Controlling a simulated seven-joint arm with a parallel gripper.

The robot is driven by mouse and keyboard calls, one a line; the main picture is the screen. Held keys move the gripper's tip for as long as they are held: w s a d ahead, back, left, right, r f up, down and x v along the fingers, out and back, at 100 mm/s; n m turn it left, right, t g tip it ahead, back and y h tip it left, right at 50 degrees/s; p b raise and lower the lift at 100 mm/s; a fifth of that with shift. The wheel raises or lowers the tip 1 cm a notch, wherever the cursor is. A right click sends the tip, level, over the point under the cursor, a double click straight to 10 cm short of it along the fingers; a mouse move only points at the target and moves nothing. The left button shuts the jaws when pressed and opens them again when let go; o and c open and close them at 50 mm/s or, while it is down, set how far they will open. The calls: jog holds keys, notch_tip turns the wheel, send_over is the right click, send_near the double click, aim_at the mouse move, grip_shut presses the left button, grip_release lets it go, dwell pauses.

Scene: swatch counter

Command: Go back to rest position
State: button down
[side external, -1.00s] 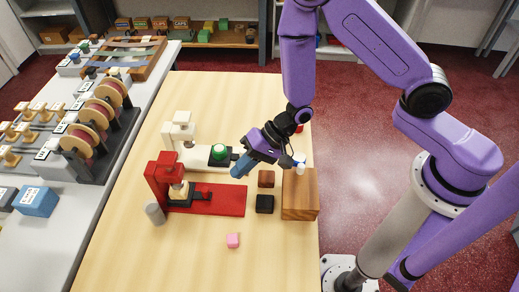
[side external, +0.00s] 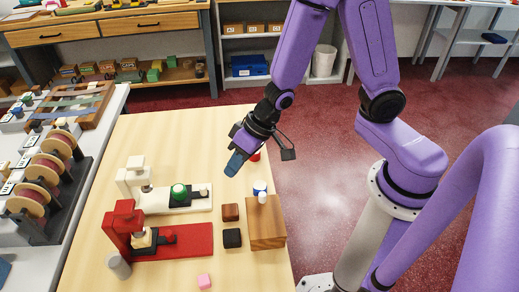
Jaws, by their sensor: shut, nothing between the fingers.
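My gripper (side external: 233,168) is purple and black with blue fingers. It is shut and empty. It points down and left, above the far right part of the wooden table (side external: 150,130). It is apart from the things on the table, though its exact height is hard to tell. My purple arm rises behind it and comes down to its base at the right.
A white press (side external: 135,175) with a green knob (side external: 179,191) and a red press (side external: 125,222) stand left of my gripper.

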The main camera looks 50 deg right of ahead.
jog(key=s+d+r+n+g+h, duration=0.1)
jog(key=s+d+r+n+h, duration=0.1)
jog(key=s+d+r+n, duration=0.3)
jog(key=s+d+r+n+g+h, duration=0.2)
jog(key=s+d+r+n, duration=0.3)
jog(key=s, duration=0.7)
jog(key=shift+s+d+r+n+h, duration=0.3)
jog(key=shift+s+d+r+h, duration=0.15)
jog(key=shift+d, duration=0.25)
